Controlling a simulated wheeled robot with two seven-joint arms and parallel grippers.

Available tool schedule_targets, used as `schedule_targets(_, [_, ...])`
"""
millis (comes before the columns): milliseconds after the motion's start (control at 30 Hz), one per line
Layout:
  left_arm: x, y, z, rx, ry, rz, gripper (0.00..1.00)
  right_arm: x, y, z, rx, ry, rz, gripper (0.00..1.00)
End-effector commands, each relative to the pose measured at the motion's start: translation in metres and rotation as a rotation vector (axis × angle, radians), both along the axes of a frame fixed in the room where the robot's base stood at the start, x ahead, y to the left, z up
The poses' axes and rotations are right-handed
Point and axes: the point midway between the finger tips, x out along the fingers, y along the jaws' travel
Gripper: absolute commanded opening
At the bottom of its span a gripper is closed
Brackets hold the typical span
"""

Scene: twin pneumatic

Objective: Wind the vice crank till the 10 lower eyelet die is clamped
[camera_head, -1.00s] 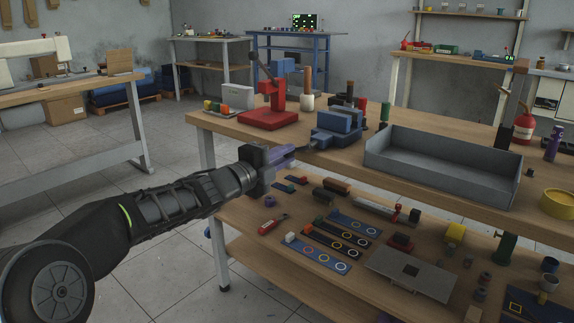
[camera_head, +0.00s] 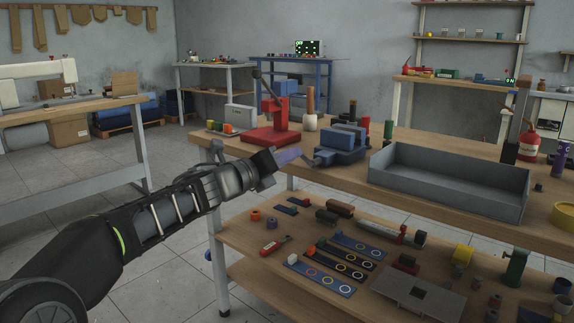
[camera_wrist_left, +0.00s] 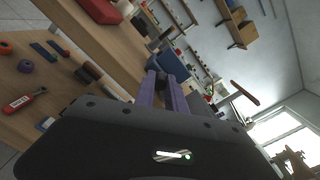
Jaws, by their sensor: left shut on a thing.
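The blue vice (camera_head: 340,148) stands at the left front part of the wooden bench, with its crank (camera_head: 311,161) on the side facing my left gripper. My left gripper (camera_head: 297,157) comes in from the left with its purple fingers at the crank. It is shut on the crank's handle, which is mostly hidden between the fingers. In the left wrist view, the purple fingers (camera_wrist_left: 166,92) point toward the blue vice (camera_wrist_left: 173,66). I cannot make out the 10 lower eyelet die; the vice's jaws are too small to read. My right gripper is not in view.
A red press (camera_head: 272,118) stands left of the vice. A grey open tray (camera_head: 450,189) stands to its right. Bottles and cylinders stand behind the vice. The lower shelf (camera_head: 250,259) holds blue and black strips, rings and small parts.

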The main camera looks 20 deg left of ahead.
Motion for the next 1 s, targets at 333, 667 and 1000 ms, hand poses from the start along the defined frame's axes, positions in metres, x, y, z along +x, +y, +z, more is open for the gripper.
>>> schedule_targets(333, [-0.0017, -0.0052, 0.0054, 0.175, -0.068, -0.002, 0.0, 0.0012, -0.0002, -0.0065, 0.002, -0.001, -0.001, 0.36])
schedule_targets(667, [-0.0021, -0.0063, 0.0068, 0.209, -0.081, -0.003, 0.0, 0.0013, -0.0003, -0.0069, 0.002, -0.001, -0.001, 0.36])
schedule_targets(1000, [-0.0021, -0.0064, 0.0067, 0.207, -0.08, -0.003, 0.25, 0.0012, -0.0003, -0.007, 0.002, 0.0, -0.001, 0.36])
